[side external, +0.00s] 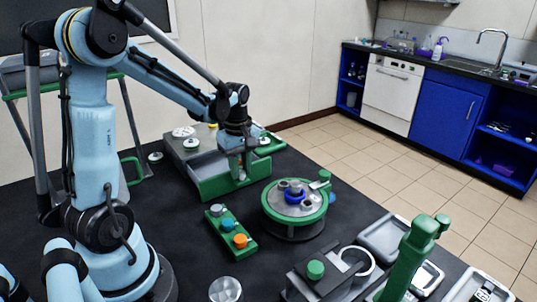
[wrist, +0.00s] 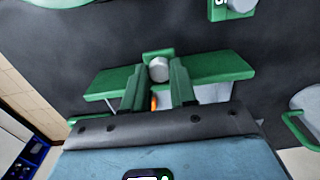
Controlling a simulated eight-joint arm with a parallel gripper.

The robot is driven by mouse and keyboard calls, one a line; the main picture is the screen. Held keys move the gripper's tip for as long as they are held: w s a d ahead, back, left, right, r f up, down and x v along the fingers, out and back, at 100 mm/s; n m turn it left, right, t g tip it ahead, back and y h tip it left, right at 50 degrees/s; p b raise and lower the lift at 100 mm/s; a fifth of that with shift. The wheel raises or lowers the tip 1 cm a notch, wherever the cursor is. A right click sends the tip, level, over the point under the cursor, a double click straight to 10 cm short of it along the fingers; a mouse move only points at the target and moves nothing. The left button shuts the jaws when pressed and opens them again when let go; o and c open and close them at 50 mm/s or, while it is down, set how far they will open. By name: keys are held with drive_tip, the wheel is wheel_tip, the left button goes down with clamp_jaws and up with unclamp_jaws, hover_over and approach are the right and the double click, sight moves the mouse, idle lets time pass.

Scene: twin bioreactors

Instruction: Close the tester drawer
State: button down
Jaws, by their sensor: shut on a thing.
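The tester (side external: 185,145) is a grey box behind my gripper in the side external view. Its drawer (side external: 215,187) has a green front and stands out from the box, with part of its grey inside showing. My gripper (side external: 241,172) points down at the drawer's front. In the wrist view, my gripper's (wrist: 157,75) two green fingers stand on either side of a grey round knob on the green drawer front (wrist: 222,67), shut on this handle. The fingers hide part of the handle, and a bit of orange shows between them.
A green block with coloured knobs (side external: 231,233) and a round green-rimmed device (side external: 294,208) stand in front of the drawer. Dark table lies between them and the drawer. Grey trays (side external: 388,238) and a green upright handle (side external: 408,262) are at front right.

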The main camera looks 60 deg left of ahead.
hover_over(221, 168)
drive_tip(key=shift+w+a, duration=0.1)
drive_tip(key=c, duration=0.9)
unclamp_jaws()
wheel_tip(221, 168, up, 12)
drive_tip(key=shift+w+d+r, duration=0.1)
drive_tip(key=shift+d, duration=0.15)
